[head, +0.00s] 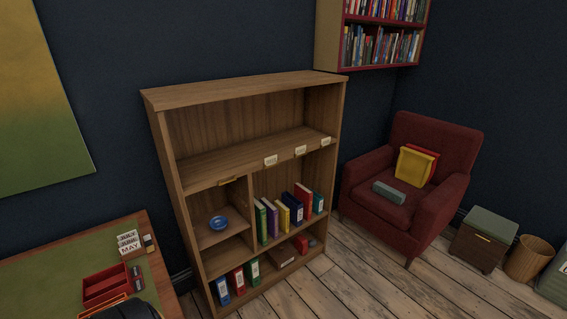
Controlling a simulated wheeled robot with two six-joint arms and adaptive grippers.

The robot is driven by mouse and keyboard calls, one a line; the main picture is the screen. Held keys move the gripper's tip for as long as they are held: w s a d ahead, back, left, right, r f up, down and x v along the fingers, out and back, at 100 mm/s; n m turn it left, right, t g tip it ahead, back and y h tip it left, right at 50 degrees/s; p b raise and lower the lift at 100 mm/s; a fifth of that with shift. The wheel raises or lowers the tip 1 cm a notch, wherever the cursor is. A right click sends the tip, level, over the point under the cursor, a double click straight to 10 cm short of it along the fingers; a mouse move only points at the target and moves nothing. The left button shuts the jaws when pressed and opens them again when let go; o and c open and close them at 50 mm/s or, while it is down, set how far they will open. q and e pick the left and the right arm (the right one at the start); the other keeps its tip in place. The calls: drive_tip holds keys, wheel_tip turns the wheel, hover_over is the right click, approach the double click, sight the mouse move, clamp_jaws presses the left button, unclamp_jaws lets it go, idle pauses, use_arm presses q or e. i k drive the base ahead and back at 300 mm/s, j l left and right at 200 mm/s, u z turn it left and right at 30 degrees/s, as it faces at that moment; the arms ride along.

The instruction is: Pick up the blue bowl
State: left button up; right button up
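The blue bowl (218,223) is small and round. It sits upright in the left compartment of the wooden bookshelf (240,89), on the middle-left shelf, left of a vertical divider. Nothing covers it in the head view, and it looks empty, though it is small at this distance. Neither of my grippers is in view.
Several upright books (284,214) fill the compartment right of the divider; more binders (237,280) stand below. A desk (30,279) with a red tray (104,286) is at lower left. A red armchair (401,190) stands right. The wooden floor (340,285) in front is clear.

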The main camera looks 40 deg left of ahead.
sight(220, 222)
drive_tip(key=i+u, duration=0.25)
drive_tip(key=u, duration=0.2)
drive_tip(key=i+u, duration=0.3)
drive_tip(key=u, duration=0.15)
drive_tip(key=i+l+u, duration=0.2)
drive_tip(key=u, duration=0.25)
drive_tip(key=i+u, duration=0.2)
drive_tip(key=u, duration=0.25)
drive_tip(key=i+u, duration=0.2)
drive_tip(key=u, duration=0.25)
drive_tip(key=i+l+u, duration=0.1)
drive_tip(key=u, duration=0.4)
drive_tip(key=i+l+u, duration=0.2)
drive_tip(key=u, duration=0.25)
drive_tip(key=i+l+u, duration=0.2)
drive_tip(key=u, duration=0.25)
